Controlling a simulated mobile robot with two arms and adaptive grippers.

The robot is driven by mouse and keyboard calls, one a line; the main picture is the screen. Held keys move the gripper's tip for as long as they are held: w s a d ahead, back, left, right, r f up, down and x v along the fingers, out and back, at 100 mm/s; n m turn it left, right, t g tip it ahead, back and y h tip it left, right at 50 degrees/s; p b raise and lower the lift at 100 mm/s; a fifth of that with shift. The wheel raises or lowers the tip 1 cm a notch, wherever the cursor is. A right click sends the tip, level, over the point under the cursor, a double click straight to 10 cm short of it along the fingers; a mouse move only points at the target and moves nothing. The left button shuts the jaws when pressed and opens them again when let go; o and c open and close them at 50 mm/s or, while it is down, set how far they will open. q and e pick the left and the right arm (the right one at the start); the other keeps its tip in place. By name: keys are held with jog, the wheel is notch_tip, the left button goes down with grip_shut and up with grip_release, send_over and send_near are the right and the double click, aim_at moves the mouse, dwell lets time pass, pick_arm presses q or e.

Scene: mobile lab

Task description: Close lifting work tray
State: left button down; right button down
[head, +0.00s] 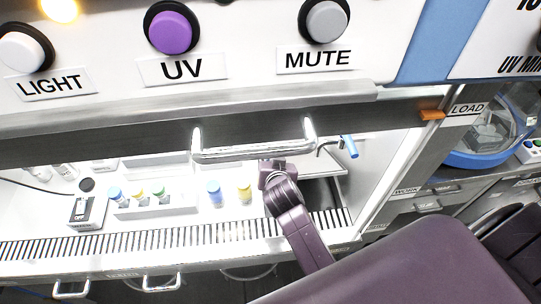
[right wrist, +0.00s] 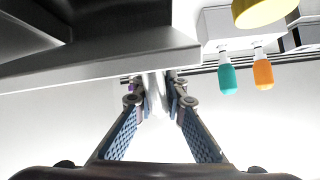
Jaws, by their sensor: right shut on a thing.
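The white work surface (head: 185,222) of the cabinet lies below the dark front sash, with a slotted grille (head: 150,240) along its front. I cannot tell which part of it is the lifting tray or whether it is raised. A pale bar handle (head: 250,153) stands out at the sash's lower edge. My right gripper (head: 274,172) is close below the handle's right end. In the right wrist view, my right gripper (right wrist: 158,90) is shut on a pale upright piece (right wrist: 155,88), which looks like part of the handle. My left gripper is not in view.
Small capped bottles (head: 214,193) and a white rack (head: 152,200) stand inside, left of my right arm. LIGHT, UV (head: 173,32) and MUTE buttons sit above. A blue-rimmed round machine (head: 490,135) is at the right. Drawer handles (head: 160,283) show below the front edge.

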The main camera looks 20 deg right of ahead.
jog(key=c, duration=2)
grip_release()
jog(key=shift+o, duration=0.2)
notch_tip(320, 180, up, 10)
